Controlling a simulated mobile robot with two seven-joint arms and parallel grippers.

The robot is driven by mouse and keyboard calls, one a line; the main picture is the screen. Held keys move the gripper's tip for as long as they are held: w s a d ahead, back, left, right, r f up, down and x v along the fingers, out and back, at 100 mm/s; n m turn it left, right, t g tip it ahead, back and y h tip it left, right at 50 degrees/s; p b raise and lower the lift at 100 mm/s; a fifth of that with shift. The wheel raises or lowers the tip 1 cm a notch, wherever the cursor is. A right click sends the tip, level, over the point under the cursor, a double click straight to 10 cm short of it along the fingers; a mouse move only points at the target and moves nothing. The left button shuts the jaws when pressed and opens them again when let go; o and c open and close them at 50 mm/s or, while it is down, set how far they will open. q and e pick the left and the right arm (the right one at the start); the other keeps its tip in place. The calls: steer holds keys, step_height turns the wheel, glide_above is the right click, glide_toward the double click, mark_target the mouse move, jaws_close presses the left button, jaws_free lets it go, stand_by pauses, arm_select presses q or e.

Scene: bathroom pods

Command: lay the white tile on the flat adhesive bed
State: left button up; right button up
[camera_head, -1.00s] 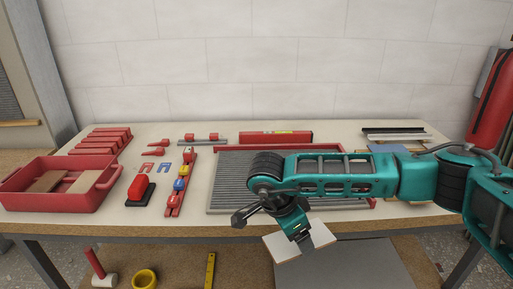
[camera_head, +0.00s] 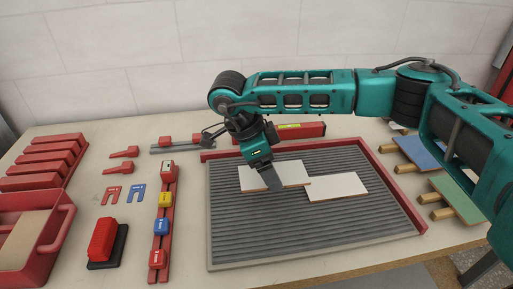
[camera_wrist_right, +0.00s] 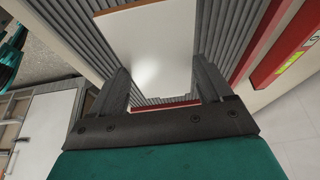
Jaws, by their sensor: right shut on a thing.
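The grey ridged adhesive bed (camera_head: 240,245) lies in a red-edged frame on the table. My right gripper (camera_head: 273,182) is shut on a white tile (camera_head: 293,170) over the back-middle part of the bed. The held tile looks nearly flat; I cannot tell whether it touches the ridges. Another white tile (camera_head: 336,186) lies on the bed just to its right, and their edges meet or overlap in the picture. In the right wrist view the held tile (camera_wrist_right: 150,50) sits between the two fingers (camera_wrist_right: 164,88) with ridges on both sides. My left gripper is out of view.
A red bar with coloured blocks (camera_head: 161,210), a red-and-black block (camera_head: 104,242) and a red crate (camera_head: 50,245) stand left of the bed. Blue (camera_head: 418,152) and green (camera_head: 455,195) boards lie at the right. The bed's front is clear.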

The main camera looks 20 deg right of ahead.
steer(key=shift+w, duration=0.2)
steer(key=shift+f, duration=0.15)
steer(key=shift+s+f+b, duration=0.15)
steer(key=shift+f+b, duration=0.65)
steer(key=shift+f, duration=0.1)
steer(key=shift+f+b, duration=0.6)
steer(key=shift+f, duration=0.35)
steer(key=shift+f+b, duration=0.55)
steer(key=shift+f, duration=0.35)
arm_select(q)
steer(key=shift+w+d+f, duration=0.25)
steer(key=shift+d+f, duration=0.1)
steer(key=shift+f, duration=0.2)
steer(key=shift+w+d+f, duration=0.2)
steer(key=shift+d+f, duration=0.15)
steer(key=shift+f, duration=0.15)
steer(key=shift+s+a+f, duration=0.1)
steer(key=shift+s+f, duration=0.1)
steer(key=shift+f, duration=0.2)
